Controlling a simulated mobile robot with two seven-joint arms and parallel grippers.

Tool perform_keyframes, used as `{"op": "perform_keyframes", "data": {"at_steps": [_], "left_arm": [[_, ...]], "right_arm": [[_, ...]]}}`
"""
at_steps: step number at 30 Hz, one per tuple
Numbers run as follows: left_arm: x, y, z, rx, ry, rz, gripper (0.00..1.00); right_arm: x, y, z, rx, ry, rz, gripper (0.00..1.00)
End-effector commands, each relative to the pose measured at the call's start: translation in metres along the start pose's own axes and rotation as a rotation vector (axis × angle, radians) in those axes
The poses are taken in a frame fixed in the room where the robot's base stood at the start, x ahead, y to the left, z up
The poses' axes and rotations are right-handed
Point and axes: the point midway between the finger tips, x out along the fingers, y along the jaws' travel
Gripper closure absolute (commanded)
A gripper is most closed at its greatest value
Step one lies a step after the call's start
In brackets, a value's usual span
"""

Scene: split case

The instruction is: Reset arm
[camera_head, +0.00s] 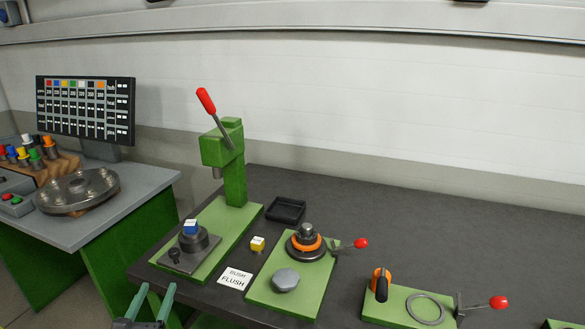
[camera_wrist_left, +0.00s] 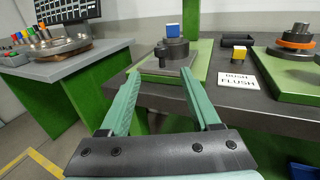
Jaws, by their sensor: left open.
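My left gripper (camera_head: 152,300) shows at the bottom left of the head view, in front of the table's front edge. In the left wrist view its two green fingers (camera_wrist_left: 157,92) are spread apart with nothing between them. The green press (camera_head: 228,160) with its red-knobbed lever stands beyond it. A dark fixture (camera_head: 187,250) with a blue-and-white block (camera_head: 191,227) on top sits on the press base, apart from the gripper. My right gripper is not clearly visible.
A dark table (camera_head: 460,225) carries a second green plate (camera_head: 300,298) with an orange-ringed part (camera_head: 304,243), a yellow block (camera_head: 257,244), a black tray (camera_head: 286,209) and a sign (camera_head: 235,279). Another green plate (camera_head: 390,312) is at right. A grey side table (camera_head: 125,205) stands left.

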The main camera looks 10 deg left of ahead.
Motion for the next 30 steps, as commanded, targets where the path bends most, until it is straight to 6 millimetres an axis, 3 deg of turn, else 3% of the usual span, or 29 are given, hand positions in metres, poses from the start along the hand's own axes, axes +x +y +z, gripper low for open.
{"op": "perform_keyframes", "data": {"at_steps": [5,14,18,24,30], "left_arm": [[-0.01,-0.011,-0.017,-0.205,0.057,-0.01,0.36],[-0.072,-0.066,-0.097,-1.233,0.366,0.11,0.36],[-0.114,-0.098,-0.131,-1.729,0.516,0.288,0.36],[-0.178,-0.142,-0.167,-2.336,0.67,0.672,0.36],[-0.221,-0.169,-0.181,-2.656,0.713,0.998,0.36]], "right_arm": [[-0.003,0.0,-0.003,0.0,0.0,0.0,0.09],[-0.012,-0.001,-0.013,0.0,0.001,0.0,0.09],[-0.016,-0.001,-0.018,0.0,0.001,0.0,0.09],[-0.022,-0.002,-0.024,-0.001,0.001,0.0,0.09],[-0.024,-0.002,-0.027,-0.001,0.001,0.0,0.09]]}}
